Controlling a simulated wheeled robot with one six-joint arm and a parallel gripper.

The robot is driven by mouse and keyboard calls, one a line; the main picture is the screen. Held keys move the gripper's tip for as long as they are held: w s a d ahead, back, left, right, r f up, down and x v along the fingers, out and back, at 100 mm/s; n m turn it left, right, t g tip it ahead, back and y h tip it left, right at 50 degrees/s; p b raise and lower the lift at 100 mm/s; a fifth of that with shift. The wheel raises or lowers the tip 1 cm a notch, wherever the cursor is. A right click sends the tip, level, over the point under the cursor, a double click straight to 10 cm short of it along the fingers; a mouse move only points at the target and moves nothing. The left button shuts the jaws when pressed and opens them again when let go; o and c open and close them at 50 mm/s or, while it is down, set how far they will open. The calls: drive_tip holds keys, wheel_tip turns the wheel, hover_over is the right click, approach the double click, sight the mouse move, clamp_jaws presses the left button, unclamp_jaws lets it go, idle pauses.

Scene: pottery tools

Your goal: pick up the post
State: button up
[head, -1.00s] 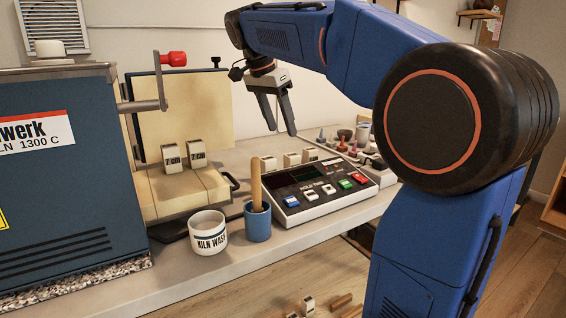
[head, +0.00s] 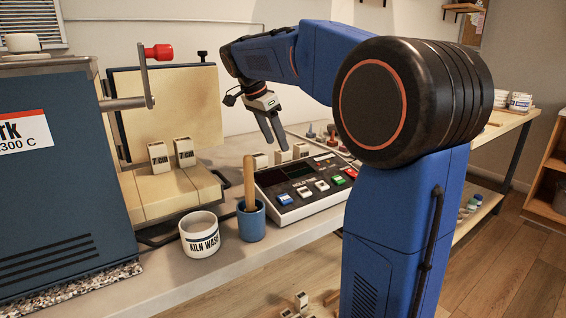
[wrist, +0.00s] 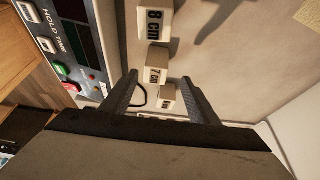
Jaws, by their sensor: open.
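Several cream block posts with black labels are in view, and I cannot tell which one the task means. In the head view three stand in a row behind the controller: a left one (head: 260,161), a middle one (head: 281,157) and a right one (head: 300,151). My gripper (head: 276,145) is open and empty, pointing down just above this row. In the wrist view, a post marked 8 cm (wrist: 155,23) is at the top. A post marked 7 cm (wrist: 157,66) and a smaller-looking post (wrist: 167,97) show between the open fingers (wrist: 160,80).
Two more posts (head: 158,153) (head: 184,150) stand on the open kiln door's ledge. The controller (head: 310,205) with coloured buttons lies in front of the row. A blue cup (head: 251,225) with a wooden handle and a KILN WASH pot (head: 199,240) stand left of it.

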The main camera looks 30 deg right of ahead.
sight(283, 156)
drive_tip(key=shift+s+x, duration=0.2)
drive_tip(key=shift+x, duration=1.5)
drive_tip(key=shift+s+x, duration=0.2)
drive_tip(key=shift+x, duration=1.5)
drive_tip(key=c, duration=1.2)
